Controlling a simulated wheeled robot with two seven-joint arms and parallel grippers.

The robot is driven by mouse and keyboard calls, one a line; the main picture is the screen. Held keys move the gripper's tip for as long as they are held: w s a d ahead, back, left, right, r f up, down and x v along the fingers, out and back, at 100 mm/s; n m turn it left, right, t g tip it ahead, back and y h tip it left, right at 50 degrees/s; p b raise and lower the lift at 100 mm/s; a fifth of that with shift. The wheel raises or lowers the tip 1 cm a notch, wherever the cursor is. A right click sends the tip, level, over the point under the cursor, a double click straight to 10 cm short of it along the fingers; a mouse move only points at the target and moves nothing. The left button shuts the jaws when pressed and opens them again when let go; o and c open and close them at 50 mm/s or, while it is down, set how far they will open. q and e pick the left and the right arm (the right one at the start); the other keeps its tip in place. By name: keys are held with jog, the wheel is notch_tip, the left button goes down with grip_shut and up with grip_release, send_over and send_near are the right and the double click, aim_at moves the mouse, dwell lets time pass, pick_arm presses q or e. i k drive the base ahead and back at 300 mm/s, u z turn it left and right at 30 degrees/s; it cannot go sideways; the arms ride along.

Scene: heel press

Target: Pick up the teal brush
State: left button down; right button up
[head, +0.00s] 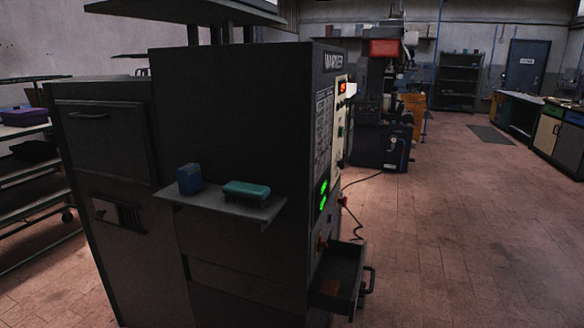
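The teal brush (247,189) lies on a small grey shelf (222,209) fixed to the side of a dark machine. Its teal back faces up and its bristles point down to the shelf. It sits near the shelf's right end. Neither of my grippers is in the head view, and nothing touches the brush except the shelf.
A blue box (189,179) stands on the shelf left of the brush. The dark machine (235,110) rises behind the shelf. An open drawer (340,277) juts out at lower right. A rack (30,170) stands at far left. The tiled floor (460,230) at right is clear.

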aim_at(258, 195)
jog(key=z, duration=1.2)
jog(key=i, duration=1.1)
jog(key=u, duration=2.25)
